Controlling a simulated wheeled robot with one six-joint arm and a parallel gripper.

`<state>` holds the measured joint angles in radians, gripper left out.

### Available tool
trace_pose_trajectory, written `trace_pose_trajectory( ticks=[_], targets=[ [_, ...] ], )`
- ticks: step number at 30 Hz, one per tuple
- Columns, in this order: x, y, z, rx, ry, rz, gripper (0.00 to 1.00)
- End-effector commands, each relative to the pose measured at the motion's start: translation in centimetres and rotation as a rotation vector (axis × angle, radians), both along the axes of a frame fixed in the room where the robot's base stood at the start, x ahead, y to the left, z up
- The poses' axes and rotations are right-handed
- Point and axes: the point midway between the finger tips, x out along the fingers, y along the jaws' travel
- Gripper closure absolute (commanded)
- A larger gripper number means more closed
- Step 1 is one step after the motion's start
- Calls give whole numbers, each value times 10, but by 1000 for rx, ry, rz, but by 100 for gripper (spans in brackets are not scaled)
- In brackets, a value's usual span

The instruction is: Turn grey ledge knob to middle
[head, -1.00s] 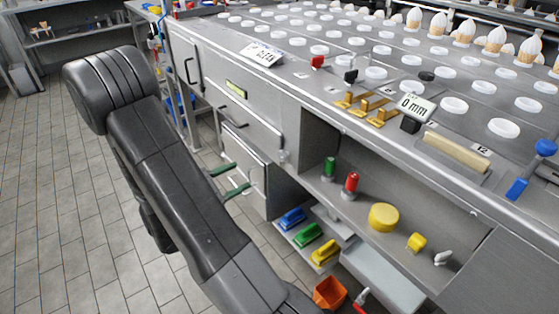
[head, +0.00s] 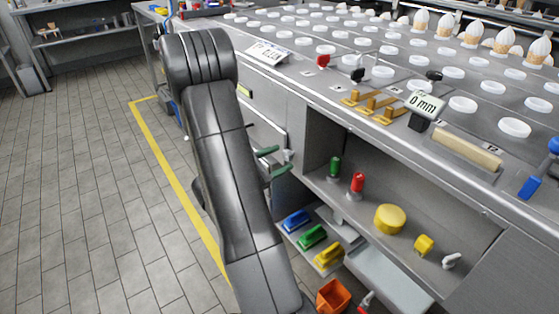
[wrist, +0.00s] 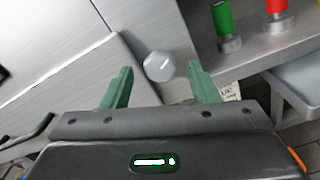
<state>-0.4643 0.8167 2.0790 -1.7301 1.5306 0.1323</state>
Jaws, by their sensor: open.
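The grey ledge knob (wrist: 159,66) shows in the wrist view as a faceted grey cap with a short pale line on its face, slanting up to the right. It sits on the steel front between my two green fingers as seen there. My gripper (wrist: 160,69) is open, with one finger on each side of the knob in the picture; I see no contact. In the head view a small pale knob (head: 287,156) stands just right of my green-fingered gripper (head: 275,161). My black arm hides part of the cabinet front.
Tiled floor lies free at left, with a yellow line (head: 180,181).

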Motion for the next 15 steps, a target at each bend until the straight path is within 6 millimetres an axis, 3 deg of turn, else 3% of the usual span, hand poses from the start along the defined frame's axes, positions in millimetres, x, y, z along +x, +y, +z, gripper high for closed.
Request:
trace_pose_trajectory(
  ticks=[13, 15],
  targets=[
    [5, -7, 0, -1, -1, 0, 46],
    [5, -7, 0, -1, -1, 0, 58]
  ],
)
